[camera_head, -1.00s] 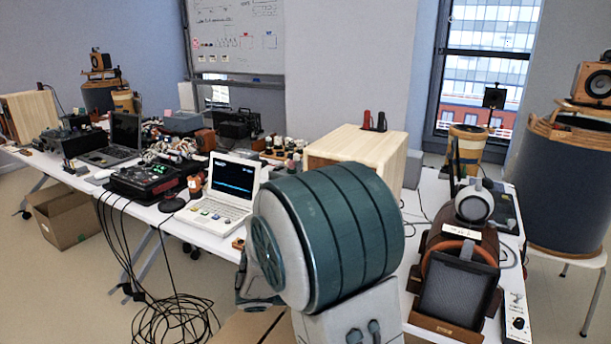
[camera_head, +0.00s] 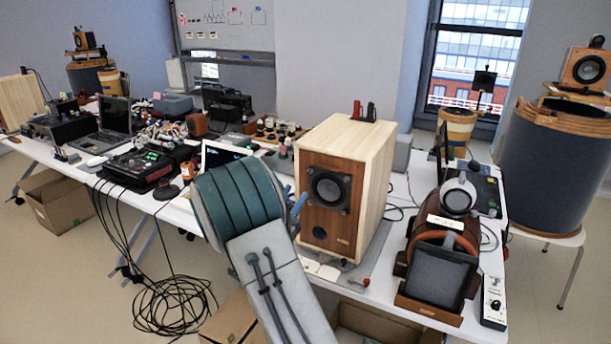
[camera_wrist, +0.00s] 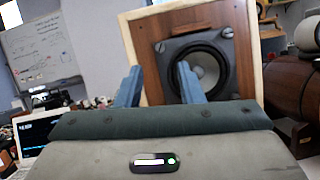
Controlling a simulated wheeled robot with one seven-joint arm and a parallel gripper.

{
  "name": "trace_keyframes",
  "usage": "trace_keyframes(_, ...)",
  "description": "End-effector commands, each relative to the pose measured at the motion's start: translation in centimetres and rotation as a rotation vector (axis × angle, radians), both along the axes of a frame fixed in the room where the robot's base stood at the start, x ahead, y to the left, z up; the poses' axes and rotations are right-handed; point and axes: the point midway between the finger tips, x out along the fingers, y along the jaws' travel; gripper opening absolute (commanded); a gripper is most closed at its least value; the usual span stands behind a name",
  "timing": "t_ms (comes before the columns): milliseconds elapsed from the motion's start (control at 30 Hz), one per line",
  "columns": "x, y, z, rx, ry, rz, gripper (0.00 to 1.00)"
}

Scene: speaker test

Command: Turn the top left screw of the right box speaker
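The right box speaker (camera_head: 370,175) is a pale wooden box with a brown front, standing on the table. Its round driver (camera_head: 328,190) sits in a dark square frame; the driver also shows in the wrist view (camera_wrist: 205,70). The frame's top left screw (camera_wrist: 160,47) is a small dark spot in the wrist view. My gripper (camera_wrist: 158,72) is open, its two blue fingers apart with nothing seen between them. They overlap the speaker front in the wrist view. One blue finger (camera_head: 299,205) shows left of the speaker in the head view; my arm hides the rest.
A brown speaker with headphones (camera_head: 440,265) stands close on the right. A laptop (camera_head: 221,156) and cabled gear (camera_head: 140,168) are at left. Red and black upright items (camera_head: 364,111) stand on the box. A small red-tipped item (camera_head: 366,282) lies in front. Another box speaker (camera_head: 20,100) is far left.

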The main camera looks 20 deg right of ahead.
Motion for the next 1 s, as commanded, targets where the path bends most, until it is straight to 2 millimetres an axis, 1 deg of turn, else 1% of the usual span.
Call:
trace_keyframes(33,0.6,-1.0,0.7,0.0,-0.001,-0.003,0.34)
trace_keyframes(100,1.3,-2.1,1.2,0.0,-0.001,-0.003,0.34)
trace_keyframes(300,2.9,-4.4,2.3,0.0,-0.001,-0.003,0.34)
trace_keyframes(500,3.6,-5.3,2.6,0.0,0.001,0.0,0.34)
trace_keyframes(767,3.7,-5.4,2.6,0.001,0.001,0.0,0.34)
trace_keyframes(900,3.7,-5.4,2.6,0.001,0.001,0.0,0.0)
trace_keyframes(1000,3.7,-5.3,2.6,0.001,0.001,0.0,0.0)
